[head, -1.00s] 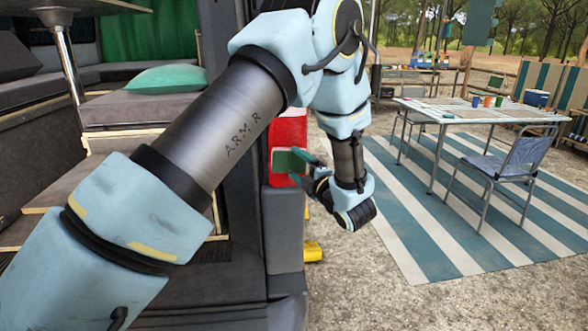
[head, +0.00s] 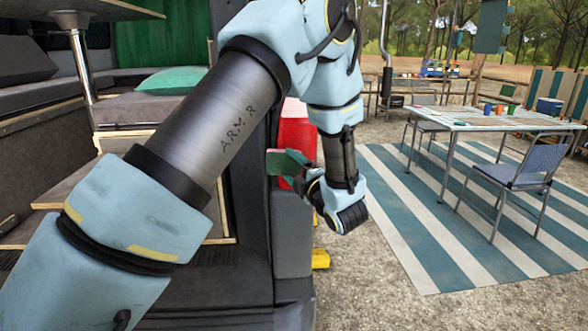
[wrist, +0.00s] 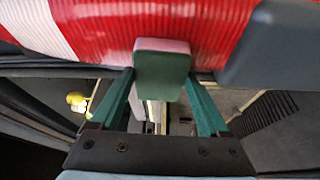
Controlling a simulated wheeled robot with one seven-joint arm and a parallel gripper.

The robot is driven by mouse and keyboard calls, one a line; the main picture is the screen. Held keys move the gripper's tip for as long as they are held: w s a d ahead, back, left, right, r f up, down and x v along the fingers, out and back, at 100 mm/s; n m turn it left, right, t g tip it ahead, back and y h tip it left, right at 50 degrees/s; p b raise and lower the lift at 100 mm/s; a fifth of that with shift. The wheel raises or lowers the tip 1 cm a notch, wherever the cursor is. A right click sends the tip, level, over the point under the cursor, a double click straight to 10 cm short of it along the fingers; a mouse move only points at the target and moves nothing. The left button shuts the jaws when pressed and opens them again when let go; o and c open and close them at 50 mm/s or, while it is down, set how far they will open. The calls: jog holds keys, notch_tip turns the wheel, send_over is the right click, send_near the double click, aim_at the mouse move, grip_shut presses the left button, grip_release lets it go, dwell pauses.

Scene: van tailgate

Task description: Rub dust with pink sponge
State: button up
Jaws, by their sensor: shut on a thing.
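My gripper (head: 302,168) is shut on a sponge (head: 281,163) with a green side and a pink side. In the wrist view, the sponge (wrist: 162,75) stands between the two green fingers, its green side facing the camera and its pink edge toward a red and white ribbed tail light (wrist: 105,28). In the head view, the tail light (head: 298,135) is at the van's rear corner, just behind the sponge. I cannot tell whether the sponge touches it. I cannot make out any dust.
The van's dark rear corner (head: 292,235) is close beside my gripper. A yellow object (head: 320,259) lies low near it. To the right stand a folding table (head: 470,118) with cups and a blue chair (head: 525,170) on a striped mat (head: 400,240). Gravel between is clear.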

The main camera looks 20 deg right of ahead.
jog(key=shift+s+a+f+b, duration=0.1)
jog(key=shift+s+a+b, duration=0.1)
jog(key=shift+s, duration=0.2)
jog(key=shift+s+a+b, duration=0.1)
jog(key=shift+s+b, duration=0.05)
jog(key=shift+s, duration=0.25)
jog(key=shift+s+a+b, duration=0.2)
jog(key=shift+s, duration=0.5)
jog(key=shift+s+a+b, duration=0.15)
jog(key=shift+s+a, duration=0.05)
jog(key=shift+s, duration=0.45)
jog(key=shift+s+a+b, duration=0.2)
jog(key=shift+s, duration=0.5)
jog(key=shift+s, duration=0.15)
jog(key=shift+s+a+b, duration=0.25)
jog(key=shift+s, duration=0.4)
jog(key=shift+s+a+b, duration=0.2)
jog(key=shift+s+b, duration=0.05)
jog(key=shift+s, duration=0.4)
